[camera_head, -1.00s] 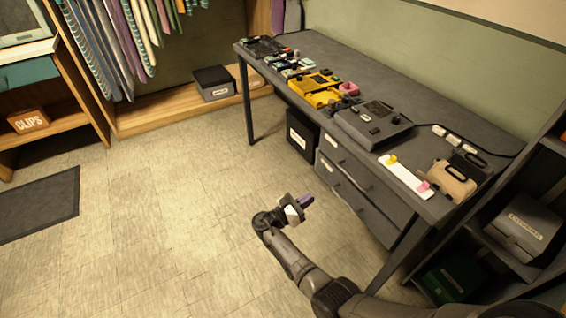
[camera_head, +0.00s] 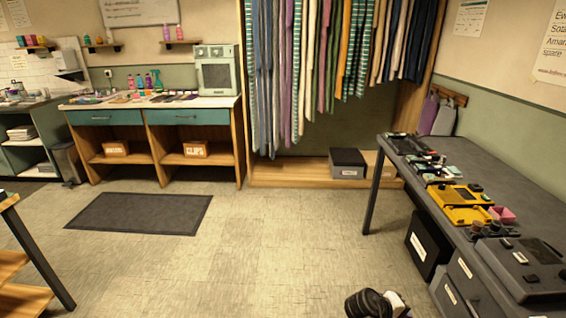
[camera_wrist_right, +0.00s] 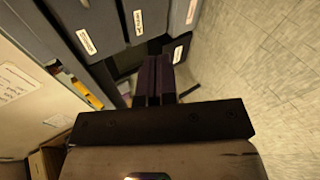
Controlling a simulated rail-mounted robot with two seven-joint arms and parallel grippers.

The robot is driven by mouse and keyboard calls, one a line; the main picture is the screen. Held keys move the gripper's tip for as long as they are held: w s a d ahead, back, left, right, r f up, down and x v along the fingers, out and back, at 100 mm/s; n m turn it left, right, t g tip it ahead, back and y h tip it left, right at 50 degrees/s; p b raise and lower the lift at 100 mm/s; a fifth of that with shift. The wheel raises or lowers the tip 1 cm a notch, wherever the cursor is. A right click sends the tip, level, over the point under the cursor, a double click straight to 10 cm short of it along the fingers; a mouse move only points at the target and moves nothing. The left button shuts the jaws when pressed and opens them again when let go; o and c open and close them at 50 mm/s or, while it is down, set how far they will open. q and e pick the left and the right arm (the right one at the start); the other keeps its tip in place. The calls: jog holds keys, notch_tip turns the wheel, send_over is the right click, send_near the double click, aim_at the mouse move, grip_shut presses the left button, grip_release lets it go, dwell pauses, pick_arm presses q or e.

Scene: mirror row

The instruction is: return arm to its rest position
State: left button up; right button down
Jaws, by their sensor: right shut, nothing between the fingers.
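My right arm's wrist end (camera_head: 375,303) shows at the bottom edge of the head view, over the floor and left of the dark grey table (camera_head: 470,185). Its fingertips are cut off or hidden there. In the right wrist view my right gripper (camera_wrist_right: 155,80) has its two dark fingers together, with nothing between them. It points toward the grey drawers and a dark box under the table, and appears clear of them. My left gripper is not in view.
A black labelled box (camera_head: 425,245) and drawers (camera_head: 465,280) stand under the table, close to my right arm. The tiled floor (camera_head: 260,240) to the left is open, with a dark mat (camera_head: 140,213).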

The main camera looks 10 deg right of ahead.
jog(key=w+a+r+m+t+y, duration=0.25)
jog(key=a+r+t+y, duration=0.25)
jog(key=a+r+t, duration=0.25)
jog(key=s+a+r+n+t+y, duration=0.15)
jog(key=s+a+y, duration=0.35)
jog(key=s+a, duration=0.55)
jog(key=s+a+f+n+g+y+p, duration=0.15)
jog(key=s+f, duration=0.45)
jog(key=s, duration=0.6)
jog(key=s+a+f+n+g, duration=0.1)
jog(key=s+a+f+g, duration=0.35)
jog(key=s, duration=0.75)
notch_tip(320, 180, up, 36)
jog(key=d+t+p, duration=0.1)
jog(key=p, duration=3.7)
jog(key=shift+d+r+t, duration=0.25)
jog(key=shift+t, duration=0.05)
